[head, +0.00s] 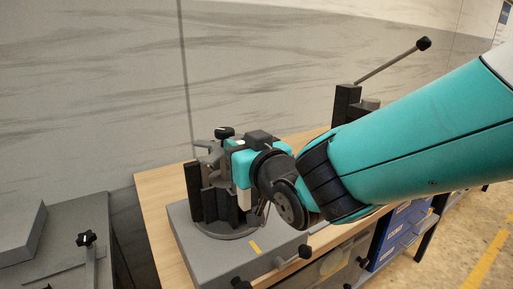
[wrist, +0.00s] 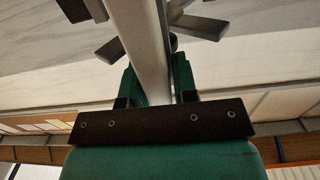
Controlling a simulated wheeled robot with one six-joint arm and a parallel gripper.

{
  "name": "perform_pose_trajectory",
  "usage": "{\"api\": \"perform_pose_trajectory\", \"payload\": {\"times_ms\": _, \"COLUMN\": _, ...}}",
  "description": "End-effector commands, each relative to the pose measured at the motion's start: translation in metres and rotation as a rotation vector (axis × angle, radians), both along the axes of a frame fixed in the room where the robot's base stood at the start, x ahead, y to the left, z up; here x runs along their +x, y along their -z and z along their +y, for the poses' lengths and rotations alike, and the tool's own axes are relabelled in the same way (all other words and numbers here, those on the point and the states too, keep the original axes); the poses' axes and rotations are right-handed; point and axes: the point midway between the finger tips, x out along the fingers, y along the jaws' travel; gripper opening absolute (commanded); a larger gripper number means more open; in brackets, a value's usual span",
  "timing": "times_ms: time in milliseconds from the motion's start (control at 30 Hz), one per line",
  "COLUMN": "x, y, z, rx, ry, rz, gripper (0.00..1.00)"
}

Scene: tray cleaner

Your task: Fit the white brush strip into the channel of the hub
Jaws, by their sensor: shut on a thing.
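My gripper (wrist: 157,80) is shut on the white brush strip (wrist: 143,40), which runs away from the camera between the two green fingers in the wrist view. In the head view my gripper (head: 243,160) is at the hub fixture, and a short pale piece (head: 244,200), probably the strip, shows below it. The grey hub (head: 207,158) with its vanes stands among dark upright blocks. Hub vanes (wrist: 200,24) also show on both sides of the strip in the wrist view. The channel is hidden, so I cannot tell whether the strip is in it.
The fixture stands on a grey base plate (head: 190,236) on a wooden bench (head: 152,208). Dark blocks (head: 222,207) and a black knob (head: 225,132) are close to my gripper. A lever (head: 395,60) rises behind my arm. A grey side table (head: 60,235) is at left.

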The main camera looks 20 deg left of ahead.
Motion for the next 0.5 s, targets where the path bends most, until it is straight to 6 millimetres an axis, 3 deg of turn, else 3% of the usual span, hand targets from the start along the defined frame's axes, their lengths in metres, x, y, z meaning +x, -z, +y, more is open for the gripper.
{"api": "perform_pose_trajectory", "payload": {"times_ms": 200, "x": 0.0, "y": 0.0062, "z": 0.0, "rx": 0.001, "ry": 0.0, "rz": -0.001, "gripper": 0.0}}
{"api": "perform_pose_trajectory", "payload": {"times_ms": 233, "x": 0.0, "y": 0.006, "z": 0.0, "rx": 0.001, "ry": 0.0, "rz": -0.001, "gripper": 0.29}}
{"api": "perform_pose_trajectory", "payload": {"times_ms": 333, "x": 0.0, "y": 0.0057, "z": -0.0001, "rx": -0.001, "ry": 0.0, "rz": 0.001, "gripper": 0.52}}
{"api": "perform_pose_trajectory", "payload": {"times_ms": 367, "x": 0.0, "y": 0.006, "z": -0.0002, "rx": -0.002, "ry": 0.001, "rz": 0.001, "gripper": 0.57}}
{"api": "perform_pose_trajectory", "payload": {"times_ms": 500, "x": 0.0001, "y": 0.007, "z": -0.0005, "rx": -0.003, "ry": 0.001, "rz": 0.003, "gripper": 0.57}}
